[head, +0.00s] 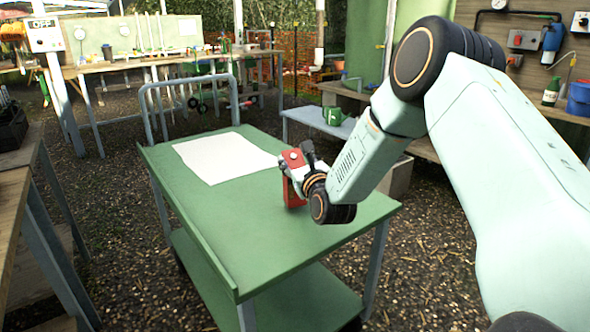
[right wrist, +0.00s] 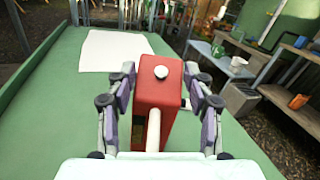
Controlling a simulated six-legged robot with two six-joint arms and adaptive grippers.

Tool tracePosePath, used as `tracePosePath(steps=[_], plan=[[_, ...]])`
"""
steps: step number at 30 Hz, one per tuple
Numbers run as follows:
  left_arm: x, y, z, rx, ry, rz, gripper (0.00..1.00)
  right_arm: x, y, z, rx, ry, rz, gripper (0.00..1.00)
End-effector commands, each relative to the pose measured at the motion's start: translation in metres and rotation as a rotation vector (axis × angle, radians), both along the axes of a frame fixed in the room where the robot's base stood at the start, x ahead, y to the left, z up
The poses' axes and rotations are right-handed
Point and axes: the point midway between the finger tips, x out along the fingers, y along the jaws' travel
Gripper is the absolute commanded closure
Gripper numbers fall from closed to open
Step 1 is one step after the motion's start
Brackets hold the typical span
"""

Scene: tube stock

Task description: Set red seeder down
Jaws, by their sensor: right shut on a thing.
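The red seeder (head: 294,190) is a red box-shaped body at the right side of the green cart's top. In the right wrist view it shows as a red block (right wrist: 158,83) with a light knob on top and a pale handle toward me. My right gripper (head: 295,168) is shut on the seeder, one finger on each side. The seeder looks upright; whether its base touches the cart top I cannot tell. The green cart (head: 220,240) has a white sheet (head: 224,158) on it, left of and behind the seeder. My left gripper is not in view.
The cart top is bare in front of the seeder. The cart has a raised left edge and a grey push bar (head: 190,82) at the far end. A low bench with a green watering can (head: 335,115) stands beyond it on the right. A wooden bench (head: 15,190) stands at left.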

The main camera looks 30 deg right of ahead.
Motion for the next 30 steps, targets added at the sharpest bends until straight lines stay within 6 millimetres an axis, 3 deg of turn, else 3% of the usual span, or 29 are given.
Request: tracePosePath(steps=[3,9,10,15,18,30], plan=[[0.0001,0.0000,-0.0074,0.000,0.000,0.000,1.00,0.0010,0.0002,-0.0175,-0.001,-0.001,0.001,1.00],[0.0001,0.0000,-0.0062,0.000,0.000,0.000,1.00,0.0021,-0.0003,-0.0169,-0.001,0.000,0.000,1.00],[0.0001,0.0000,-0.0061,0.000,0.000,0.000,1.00,0.0016,-0.0002,-0.0182,0.001,0.003,0.000,0.45],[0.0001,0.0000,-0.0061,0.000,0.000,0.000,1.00,0.0016,-0.0002,-0.0179,0.001,0.003,0.000,0.31],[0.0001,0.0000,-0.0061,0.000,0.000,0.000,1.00,0.0016,-0.0002,-0.0177,0.001,0.002,0.001,0.23],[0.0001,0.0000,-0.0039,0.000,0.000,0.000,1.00,-0.0042,0.0010,-0.0176,0.002,0.004,0.000,0.23]])
